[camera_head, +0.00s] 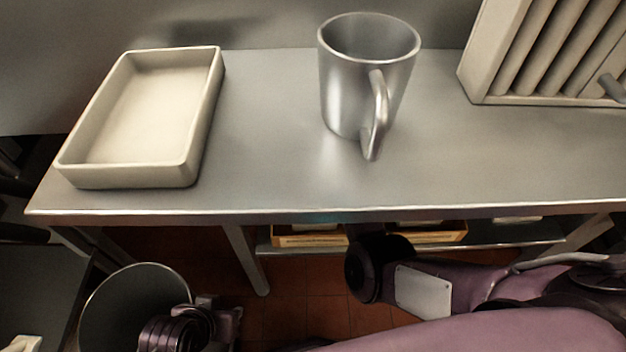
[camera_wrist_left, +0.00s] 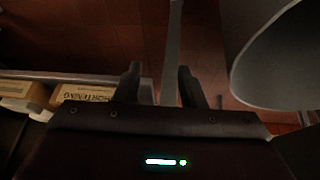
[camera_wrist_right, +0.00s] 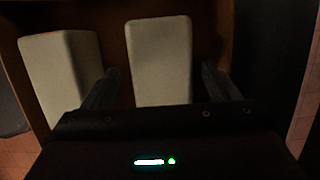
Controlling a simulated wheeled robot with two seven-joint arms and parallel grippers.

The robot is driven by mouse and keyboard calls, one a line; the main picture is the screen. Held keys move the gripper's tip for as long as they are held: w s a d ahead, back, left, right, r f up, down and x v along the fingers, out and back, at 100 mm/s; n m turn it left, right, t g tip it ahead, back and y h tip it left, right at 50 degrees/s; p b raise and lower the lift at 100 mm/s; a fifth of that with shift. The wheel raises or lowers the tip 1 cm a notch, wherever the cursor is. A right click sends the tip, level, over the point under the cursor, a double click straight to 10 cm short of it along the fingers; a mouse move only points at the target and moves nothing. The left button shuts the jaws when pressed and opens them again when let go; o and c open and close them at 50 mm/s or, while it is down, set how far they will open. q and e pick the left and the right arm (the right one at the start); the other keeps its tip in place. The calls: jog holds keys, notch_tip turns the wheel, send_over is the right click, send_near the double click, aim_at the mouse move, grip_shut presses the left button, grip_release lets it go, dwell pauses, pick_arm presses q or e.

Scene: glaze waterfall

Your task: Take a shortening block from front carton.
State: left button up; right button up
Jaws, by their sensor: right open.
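In the right wrist view, two pale shortening blocks, a left one (camera_wrist_right: 62,75) and a middle one (camera_wrist_right: 160,62), lie in a brown carton (camera_wrist_right: 115,12). My right gripper (camera_wrist_right: 160,70) is open, its fingers on either side of the middle block; contact cannot be told. In the head view, two cartons, left (camera_head: 310,240) and right (camera_head: 440,236), stand on the lower shelf, partly hidden by the table and my right arm. The left wrist view shows a carton labelled SHORTENING (camera_wrist_left: 88,94). My left gripper (camera_wrist_left: 160,78) is open and empty, away from the cartons.
The steel table (camera_head: 270,130) stands above the lower shelf (camera_head: 515,240). It carries an empty cream tray (camera_head: 190,165), a metal mug (camera_head: 345,85) and a slatted rack (camera_head: 490,85). A round grey bin (camera_head: 105,310) stands by my left gripper. Table legs flank the shelf.

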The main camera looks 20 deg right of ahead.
jog(key=x, duration=0.3)
jog(key=shift+w+b, duration=0.1)
jog(key=shift+b, duration=0.3)
pick_arm(q)
jog(key=shift+w+d+t+h, duration=0.15)
jog(key=shift+d+t, duration=0.1)
jog(key=shift+d, duration=0.2)
jog(key=shift+w+d+t+h, duration=0.15)
jog(key=shift+d+t, duration=0.1)
jog(key=shift+d, duration=0.2)
pick_arm(e)
jog(key=shift+f, duration=0.25)
jog(key=c, duration=1.4)
jog(key=shift+r, duration=0.1)
